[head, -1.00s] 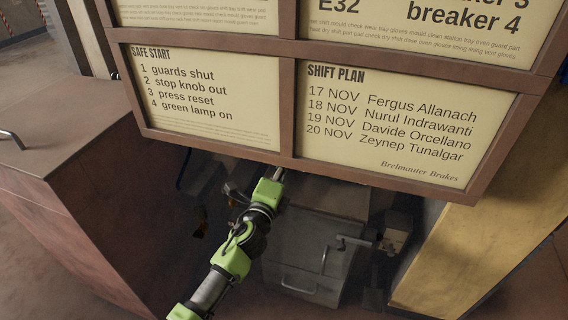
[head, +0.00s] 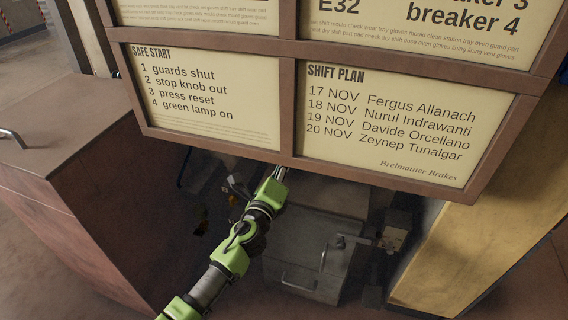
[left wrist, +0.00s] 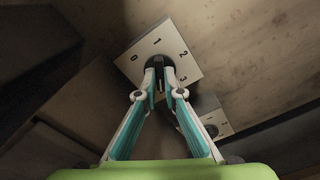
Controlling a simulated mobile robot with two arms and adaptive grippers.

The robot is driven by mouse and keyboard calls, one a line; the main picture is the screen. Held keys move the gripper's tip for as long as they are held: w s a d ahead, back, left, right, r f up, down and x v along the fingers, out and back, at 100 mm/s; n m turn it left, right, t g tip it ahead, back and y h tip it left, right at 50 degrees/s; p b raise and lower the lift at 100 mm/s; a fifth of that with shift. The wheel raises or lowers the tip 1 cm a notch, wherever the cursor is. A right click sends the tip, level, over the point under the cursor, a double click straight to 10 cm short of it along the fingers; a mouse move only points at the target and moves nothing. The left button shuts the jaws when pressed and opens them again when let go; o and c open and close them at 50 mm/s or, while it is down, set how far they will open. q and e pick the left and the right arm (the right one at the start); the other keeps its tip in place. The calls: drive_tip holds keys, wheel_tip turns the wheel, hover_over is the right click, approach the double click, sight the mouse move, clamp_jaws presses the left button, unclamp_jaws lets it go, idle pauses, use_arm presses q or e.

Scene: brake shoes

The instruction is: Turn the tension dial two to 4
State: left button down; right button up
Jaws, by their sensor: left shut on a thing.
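A pale square dial plate (left wrist: 185,52) with the numbers 0, 1, 2 and 3 shows in the left wrist view. My left gripper (left wrist: 159,64) is shut on the dark dial knob (left wrist: 158,80) at its middle. The fingers cover part of the knob and plate, so its pointer and any 4 cannot be read. A second numbered dial plate (left wrist: 216,122) is partly hidden behind the right finger. No label shows which is dial two. In the head view my left gripper (head: 281,172) is at the board's lower edge, its fingertips partly hidden.
A large framed notice board (head: 290,70) hangs above and in front of the gripper. A grey cabinet (head: 312,250) with handles stands below. A brown cabinet (head: 70,170) is at left and a yellowish panel (head: 470,240) at right.

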use_arm(q)
drive_tip(key=c, duration=2.2)
unclamp_jaws()
drive_tip(key=shift+o, duration=0.2)
drive_tip(key=shift+s, duration=0.15)
drive_tip(key=v, duration=1.1)
drive_tip(key=shift+s, duration=0.35)
drive_tip(key=shift+a, duration=0.2)
